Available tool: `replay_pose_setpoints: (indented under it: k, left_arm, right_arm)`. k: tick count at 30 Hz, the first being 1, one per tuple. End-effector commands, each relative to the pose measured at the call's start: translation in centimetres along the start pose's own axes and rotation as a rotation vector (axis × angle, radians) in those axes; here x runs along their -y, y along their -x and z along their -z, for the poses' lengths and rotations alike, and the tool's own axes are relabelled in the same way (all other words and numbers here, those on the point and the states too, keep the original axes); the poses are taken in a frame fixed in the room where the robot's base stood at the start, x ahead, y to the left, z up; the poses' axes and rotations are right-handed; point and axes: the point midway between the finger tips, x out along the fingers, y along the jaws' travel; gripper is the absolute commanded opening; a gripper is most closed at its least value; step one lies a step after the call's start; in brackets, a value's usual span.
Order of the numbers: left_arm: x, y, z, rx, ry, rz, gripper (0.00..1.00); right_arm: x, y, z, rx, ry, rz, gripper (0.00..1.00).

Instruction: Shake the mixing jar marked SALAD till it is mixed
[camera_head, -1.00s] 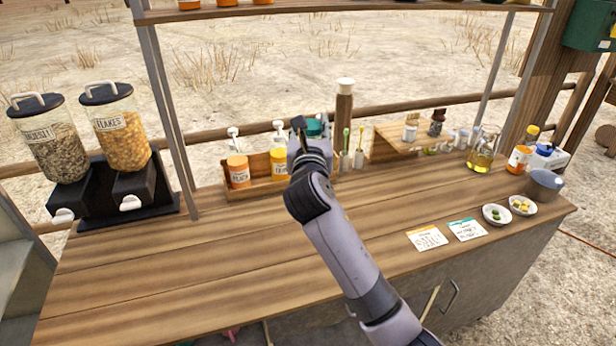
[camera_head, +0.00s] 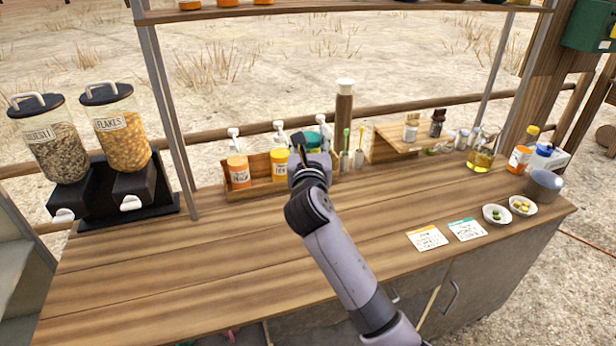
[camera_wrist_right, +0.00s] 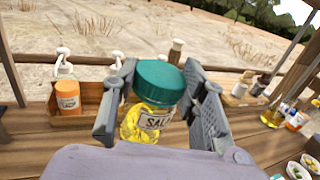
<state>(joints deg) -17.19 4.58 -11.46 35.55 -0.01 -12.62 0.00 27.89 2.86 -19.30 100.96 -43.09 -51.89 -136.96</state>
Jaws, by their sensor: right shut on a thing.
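The mixing jar (camera_wrist_right: 152,105) shows in the right wrist view, a clear jar with a green lid, yellow contents in its lower part and a label that reads as the start of SALAD. My right gripper (camera_wrist_right: 160,100) is shut on it, one finger on each side, and holds it upright or nearly so above the counter. In the head view my right gripper (camera_head: 306,150) is over the back of the counter, and mostly hides the jar; part of its green lid (camera_head: 312,138) shows behind. My left gripper is not in view.
A wooden rack with orange and yellow pump bottles (camera_head: 238,172) stands close to the jar. Two dispensers (camera_head: 122,130) stand at the left. Cards (camera_head: 427,238), bowls (camera_head: 497,214) and an oil bottle (camera_head: 481,155) are at the right. The front left counter (camera_head: 170,275) is clear.

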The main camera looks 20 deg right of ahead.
Motion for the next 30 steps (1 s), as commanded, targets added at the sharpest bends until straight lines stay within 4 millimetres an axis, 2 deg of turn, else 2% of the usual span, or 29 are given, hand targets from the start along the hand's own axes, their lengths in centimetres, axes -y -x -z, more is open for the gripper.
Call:
replay_pose_setpoints:
  k: [1,2,3,5,6,7,8,9,10,11,14,30]
  left_arm:
    - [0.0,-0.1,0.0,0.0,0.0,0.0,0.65]
    - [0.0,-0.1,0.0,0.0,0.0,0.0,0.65]
    - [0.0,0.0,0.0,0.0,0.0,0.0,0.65]
    - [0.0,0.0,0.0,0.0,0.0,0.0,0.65]
    - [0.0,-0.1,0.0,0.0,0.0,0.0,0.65]
    - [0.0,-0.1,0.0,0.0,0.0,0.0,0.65]
    - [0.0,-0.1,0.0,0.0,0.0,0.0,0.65]
    - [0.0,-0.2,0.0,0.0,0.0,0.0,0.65]
    - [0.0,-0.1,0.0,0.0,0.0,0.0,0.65]
    - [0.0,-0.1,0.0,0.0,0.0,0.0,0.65]
    - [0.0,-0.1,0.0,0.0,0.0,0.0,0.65]
    - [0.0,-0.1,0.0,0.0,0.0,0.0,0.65]
  right_arm:
    - [-0.1,0.3,5.3,-0.039,0.009,0.001,0.0]
    - [-0.1,0.2,5.7,-0.03,0.006,0.001,0.0]
    - [-0.1,0.1,3.9,-0.007,0.001,0.0,0.0]
    - [0.0,0.0,-1.5,0.014,-0.004,-0.002,0.0]
    - [0.0,0.0,-2.9,0.005,-0.001,0.0,0.0]
    - [0.0,0.0,-2.8,-0.006,0.002,0.0,0.0]
    - [0.0,0.0,-1.4,-0.02,0.005,0.001,0.0]
    - [-0.1,0.2,2.1,-0.039,0.01,0.001,0.0]
    - [-0.1,0.3,4.3,-0.042,0.009,0.0,0.0]
    - [0.0,0.3,5.5,-0.036,0.008,0.001,0.0]
    - [-0.1,0.1,4.7,-0.011,0.002,-0.001,0.0]
    - [0.0,0.1,4.8,-0.014,0.003,0.0,0.0]
